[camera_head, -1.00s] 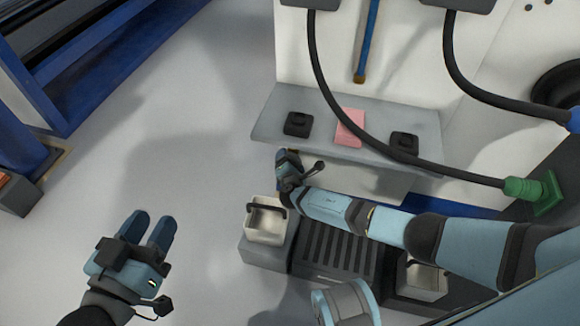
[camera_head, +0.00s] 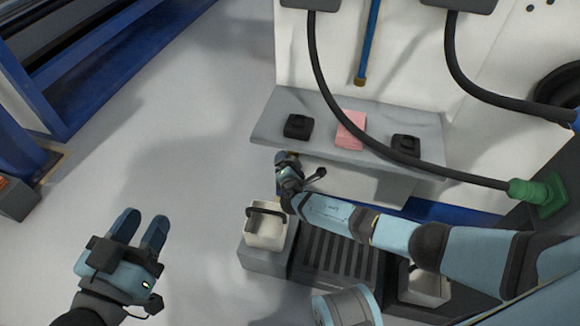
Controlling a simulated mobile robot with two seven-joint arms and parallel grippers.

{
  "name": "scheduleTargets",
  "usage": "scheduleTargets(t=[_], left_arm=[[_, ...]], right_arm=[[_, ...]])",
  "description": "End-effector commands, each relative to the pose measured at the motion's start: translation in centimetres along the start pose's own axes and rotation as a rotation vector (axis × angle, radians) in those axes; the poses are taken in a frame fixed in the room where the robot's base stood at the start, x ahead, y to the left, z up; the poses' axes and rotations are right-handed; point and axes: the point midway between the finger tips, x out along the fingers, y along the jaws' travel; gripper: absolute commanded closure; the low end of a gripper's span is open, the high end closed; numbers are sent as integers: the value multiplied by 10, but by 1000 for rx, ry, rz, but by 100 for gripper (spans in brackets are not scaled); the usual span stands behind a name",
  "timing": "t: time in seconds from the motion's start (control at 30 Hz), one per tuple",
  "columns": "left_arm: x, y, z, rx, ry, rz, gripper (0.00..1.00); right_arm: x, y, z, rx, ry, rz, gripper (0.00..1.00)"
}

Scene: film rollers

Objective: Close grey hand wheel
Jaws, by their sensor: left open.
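I cannot make out a grey hand wheel for certain in this view. A dark round part (camera_head: 560,84), cut off by the right edge, may be a wheel, but I cannot tell. My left gripper (camera_head: 141,228) is open and empty over the bare floor at the lower left, its two fingers apart. My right gripper (camera_head: 287,160) is at the front left edge of the grey shelf, its arm reaching in from the right. Its fingertips are small and partly hidden, so its opening and any contact are unclear.
The grey shelf (camera_head: 268,125) holds two black blocks and a pink block (camera_head: 351,130). Black hoses hang in front of the white panel, one ending at a green fitting (camera_head: 536,191). A white basket (camera_head: 265,232) stands below my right gripper. Open floor lies left.

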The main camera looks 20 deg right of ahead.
Motion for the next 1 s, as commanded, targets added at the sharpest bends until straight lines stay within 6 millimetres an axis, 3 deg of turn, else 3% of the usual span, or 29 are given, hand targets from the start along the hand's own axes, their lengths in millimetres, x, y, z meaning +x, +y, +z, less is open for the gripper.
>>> scheduleTargets(t=[0.17,0.47,0.7,1.0], left_arm=[[0,1,-7,-19,-8,5,57],[-8,15,-7,-176,-87,-1,57],[-9,15,-29,-181,5,-19,57],[-10,14,-36,-176,35,-23,57]], right_arm=[[-14,2,2,1,1,-1,0],[-81,3,2,1,2,-2,0],[-124,1,1,0,2,-1,0],[-139,0,0,0,0,0,0]])
